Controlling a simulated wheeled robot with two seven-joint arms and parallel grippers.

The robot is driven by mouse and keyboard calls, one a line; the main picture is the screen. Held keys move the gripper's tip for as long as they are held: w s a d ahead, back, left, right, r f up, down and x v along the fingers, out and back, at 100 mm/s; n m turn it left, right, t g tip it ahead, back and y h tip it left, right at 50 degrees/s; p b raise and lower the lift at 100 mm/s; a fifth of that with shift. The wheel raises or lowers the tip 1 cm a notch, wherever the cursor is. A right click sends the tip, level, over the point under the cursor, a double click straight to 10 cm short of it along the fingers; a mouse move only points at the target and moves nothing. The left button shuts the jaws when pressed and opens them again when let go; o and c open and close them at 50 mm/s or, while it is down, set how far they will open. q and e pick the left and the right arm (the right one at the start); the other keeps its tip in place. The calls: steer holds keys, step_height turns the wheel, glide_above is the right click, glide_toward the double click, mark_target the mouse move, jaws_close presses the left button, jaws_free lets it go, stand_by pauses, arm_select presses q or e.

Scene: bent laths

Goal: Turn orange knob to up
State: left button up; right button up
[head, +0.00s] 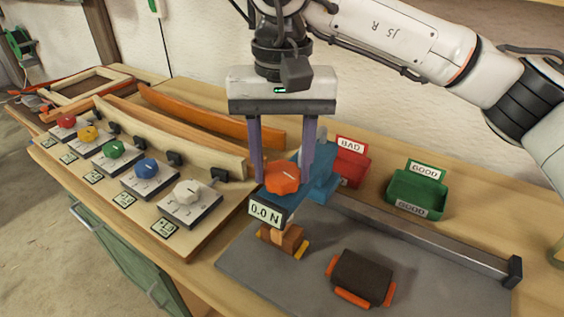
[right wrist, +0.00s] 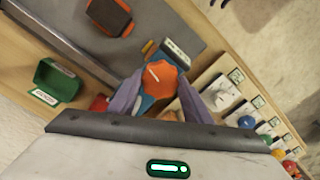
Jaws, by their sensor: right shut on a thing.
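The orange knob (head: 282,177) is faceted, with a pale pointer line on top, and sits on a blue fixture (head: 318,180) above a small display reading 0.0 N (head: 266,213). My right gripper (head: 281,175) comes down from above, its two purple fingers on either side of the knob, shut on it. In the right wrist view the knob (right wrist: 160,80) lies between the fingertips, its pale line showing. The contact faces are partly hidden. My left gripper is in neither view.
Left stands a row of white, blue, green, yellow and red knobs (head: 188,190) on grey blocks, with bent laths (head: 180,135) behind. A red BAD bin (head: 350,165) and green GOOD bin (head: 417,190) stand right. A dark block (head: 362,275) lies on the grey plate.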

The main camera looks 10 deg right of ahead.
mark_target(282, 171)
steer(key=shift+n, duration=1.2)
steer(key=o, duration=1.1)
steer(key=shift+c, duration=0.2)
steer(key=shift+r, duration=0.1)
step_height(282, 171, up, 10)
steer(key=shift+p, duration=0.3)
steer(key=shift+r, duration=0.1)
